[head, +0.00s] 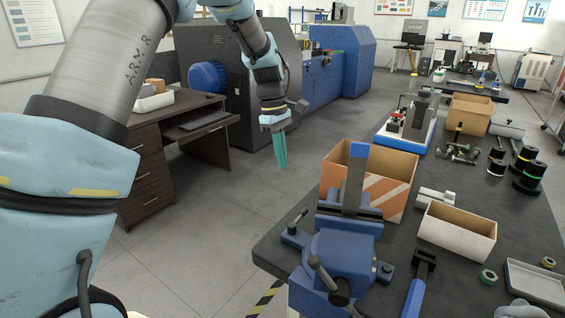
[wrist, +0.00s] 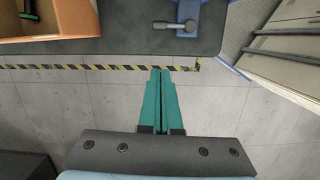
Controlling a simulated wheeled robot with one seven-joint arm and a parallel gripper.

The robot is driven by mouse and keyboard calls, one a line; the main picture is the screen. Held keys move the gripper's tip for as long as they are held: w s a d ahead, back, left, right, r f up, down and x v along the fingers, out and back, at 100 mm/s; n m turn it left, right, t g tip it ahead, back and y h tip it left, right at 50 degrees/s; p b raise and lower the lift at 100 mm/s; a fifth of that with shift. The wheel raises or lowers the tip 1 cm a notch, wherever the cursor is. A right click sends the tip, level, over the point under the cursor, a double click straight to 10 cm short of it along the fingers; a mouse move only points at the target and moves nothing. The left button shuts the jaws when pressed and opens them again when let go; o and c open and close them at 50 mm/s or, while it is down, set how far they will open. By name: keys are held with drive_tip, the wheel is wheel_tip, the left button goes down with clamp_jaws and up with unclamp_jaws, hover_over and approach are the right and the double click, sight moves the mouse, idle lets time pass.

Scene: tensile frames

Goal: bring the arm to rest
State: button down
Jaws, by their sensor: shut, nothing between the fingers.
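My gripper (head: 280,163) hangs from my blue and grey arm in the head view, with its teal fingers pointing down. It is over the open floor, between the brown desk and the dark workbench (head: 428,262). In the wrist view my gripper (wrist: 161,72) has its two fingers together with nothing between them. Its tips point toward the bench edge and the yellow and black floor stripe. It touches nothing that I can see.
A blue vise (head: 339,262) stands on the bench's near corner, beside an open cardboard box (head: 372,170). A white box (head: 457,235) lies to its right. A brown desk (head: 172,150) stands left. Blue machinery (head: 340,58) is behind. Grey floor (head: 215,240) between desk and bench is clear.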

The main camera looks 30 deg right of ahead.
drive_tip(key=w+a+r+m+t, duration=0.1)
drive_tip(key=a+r+m+t, duration=0.15)
drive_tip(key=a, duration=2.05)
drive_tip(key=s+a+f+m, duration=0.1)
drive_tip(key=s+a+m, duration=0.1)
drive_tip(key=s+a, duration=0.2)
drive_tip(key=s+a+m, duration=0.1)
drive_tip(key=s+a, duration=0.4)
drive_tip(key=a, duration=0.5)
drive_tip(key=shift+a+f+m+t+y, duration=0.3)
drive_tip(key=shift+f+m+t, duration=0.05)
drive_tip(key=shift+t, duration=0.1)
